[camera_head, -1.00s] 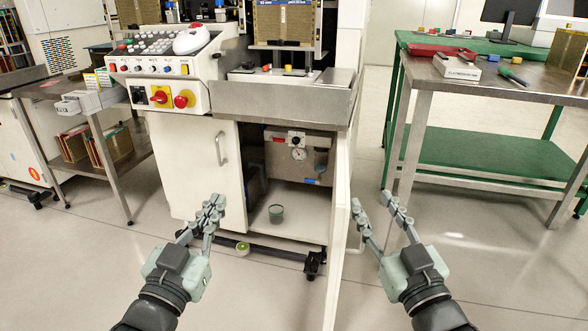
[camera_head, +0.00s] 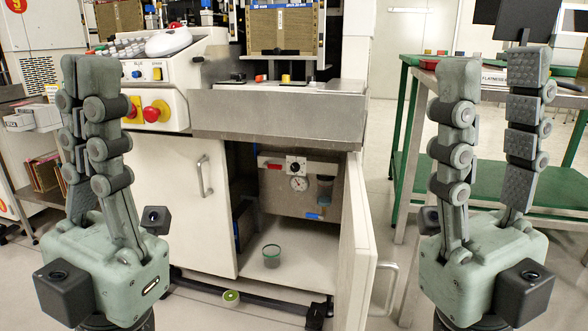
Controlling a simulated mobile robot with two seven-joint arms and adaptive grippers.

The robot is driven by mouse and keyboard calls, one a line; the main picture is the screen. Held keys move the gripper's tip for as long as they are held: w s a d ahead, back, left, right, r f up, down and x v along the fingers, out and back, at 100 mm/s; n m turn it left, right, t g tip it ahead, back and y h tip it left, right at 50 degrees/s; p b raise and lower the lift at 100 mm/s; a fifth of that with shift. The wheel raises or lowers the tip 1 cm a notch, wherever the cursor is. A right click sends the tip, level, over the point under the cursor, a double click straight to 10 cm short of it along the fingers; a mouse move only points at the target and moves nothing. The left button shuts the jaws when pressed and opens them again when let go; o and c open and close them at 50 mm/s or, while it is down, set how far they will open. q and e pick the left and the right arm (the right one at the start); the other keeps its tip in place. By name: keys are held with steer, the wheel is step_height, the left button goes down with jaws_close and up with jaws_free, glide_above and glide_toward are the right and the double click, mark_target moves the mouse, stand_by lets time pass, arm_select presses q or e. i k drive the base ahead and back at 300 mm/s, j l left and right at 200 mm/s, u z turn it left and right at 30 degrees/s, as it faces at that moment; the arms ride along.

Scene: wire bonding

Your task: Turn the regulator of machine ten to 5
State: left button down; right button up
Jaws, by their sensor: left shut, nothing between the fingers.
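The machine (camera_head: 280,115) stands ahead, with its lower cabinet open on the right. Inside the cabinet is a panel with the regulator (camera_head: 295,165), a small dark knob on a light block, above a round pressure gauge (camera_head: 298,184). My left gripper (camera_head: 88,75) is shut and empty, upright at the left in front of the machine. My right gripper (camera_head: 495,80) is open and empty, upright at the right, in front of the workbench. Both are well apart from the regulator.
The open cabinet door (camera_head: 355,240) sticks out toward me on the right of the opening. The closed door (camera_head: 185,205) is on its left. A green-topped workbench (camera_head: 480,180) is at the right.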

mark_target(295, 167)
steer(key=j+z, duration=0.2)
steer(key=z, duration=0.15)
steer(key=j+z, duration=0.3)
steer(key=i+z, duration=0.35)
steer(key=i+j, duration=0.05)
